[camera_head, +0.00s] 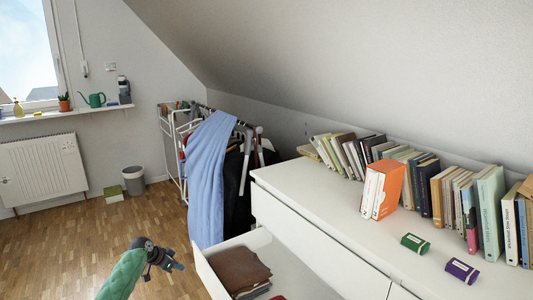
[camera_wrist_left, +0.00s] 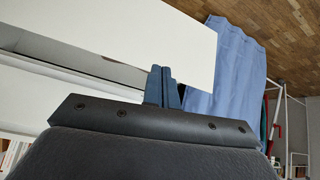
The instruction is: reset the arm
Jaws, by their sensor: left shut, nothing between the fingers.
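My left arm comes in at the bottom of the head view in a green sleeve. Its dark left gripper (camera_head: 172,264) is over the wooden floor, to the left of the open drawer. The gripper's fingers are together and empty; they also show close together in the left wrist view (camera_wrist_left: 162,86). The open drawer (camera_head: 210,275) of the white dresser (camera_head: 330,225) holds folded brown clothing (camera_head: 238,268). In the left wrist view a white drawer front (camera_wrist_left: 150,35) appears beyond the fingers. My right gripper is not in view.
Books (camera_head: 445,195), an orange box set (camera_head: 382,188), a green box (camera_head: 415,243) and a purple box (camera_head: 462,271) are on the dresser top. A clothes rack with a blue cloth (camera_head: 208,180) stands behind the drawer. The floor (camera_head: 100,240) at left is clear.

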